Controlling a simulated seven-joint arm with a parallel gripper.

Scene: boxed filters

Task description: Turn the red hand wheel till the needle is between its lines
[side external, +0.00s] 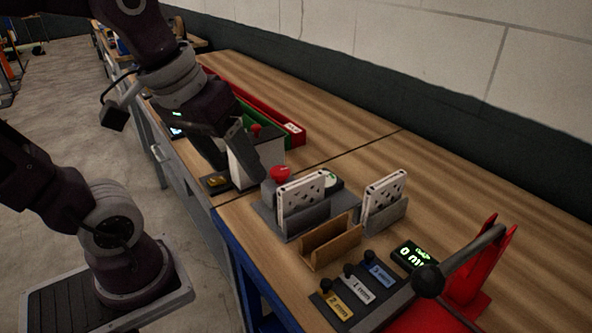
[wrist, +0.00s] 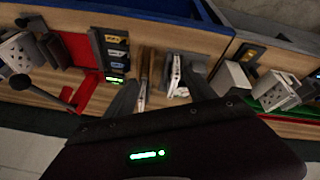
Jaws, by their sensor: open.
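The red hand wheel (side external: 280,173) shows in the side external view, just behind and left of a white perforated filter in a grey holder. A round white dial face (side external: 329,180) shows partly behind that filter; its needle and lines are too small and too hidden to read. My gripper (side external: 232,146) is left of the wheel and apart from it, over the far part of the bench. In the wrist view my gripper (wrist: 163,75) has its two fingers spread, with nothing held between them. I cannot make out the wheel in the wrist view.
A pale block (side external: 246,165) with a red knob stands left of the wheel. A second filter (side external: 384,193), a brown holder (side external: 330,242), labelled blocks (side external: 359,287), a green-lit display (side external: 412,256) and a red lever press (side external: 468,272) stand to the right.

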